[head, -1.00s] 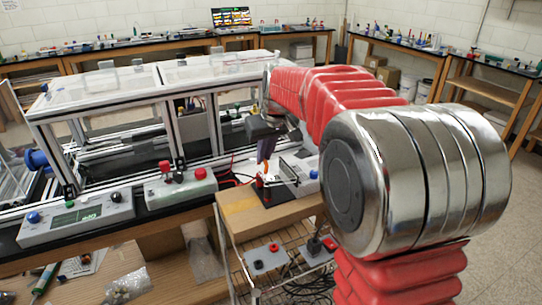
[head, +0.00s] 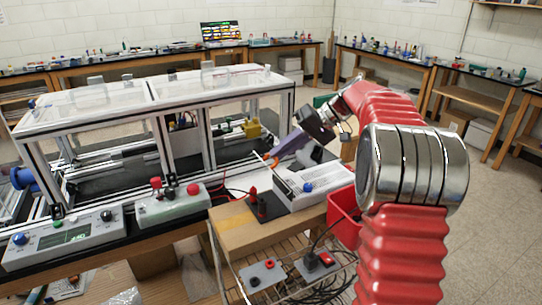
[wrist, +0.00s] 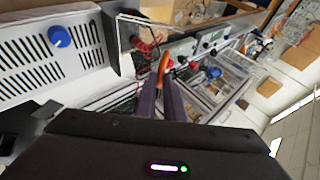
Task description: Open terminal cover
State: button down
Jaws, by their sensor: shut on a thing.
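The white box (head: 318,190) with a blue knob stands on the wooden bench end, with black and red terminals (head: 260,205) at its left. A thin clear panel with pale edges, seemingly the terminal cover (head: 283,178), stands tilted up beside the box. It also shows as a clear outline in the wrist view (wrist: 141,20). My gripper (head: 272,160) slopes down to the left above the box. In the wrist view its purple fingers are shut on an orange tab (wrist: 164,62) by the clear panel. How the tab joins the panel is hard to tell.
A grey control box with red buttons (head: 172,205) stands left of the terminals, near the aluminium extrusion frame (head: 159,140). A red bin (head: 343,215) hangs at the bench's right end. A wire rack below holds small switch boxes (head: 262,275) and cables.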

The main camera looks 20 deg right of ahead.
jog(key=d, duration=0.2)
jog(key=d+y, duration=0.1)
jog(key=shift+w+f, duration=0.15)
jog(key=shift+f, duration=0.3)
jog(key=c, duration=2.2)
grip_release()
jog(key=o, duration=0.4)
jog(key=shift+c, duration=0.2)
jog(key=shift+r, duration=0.2)
jog(key=shift+r, duration=0.1)
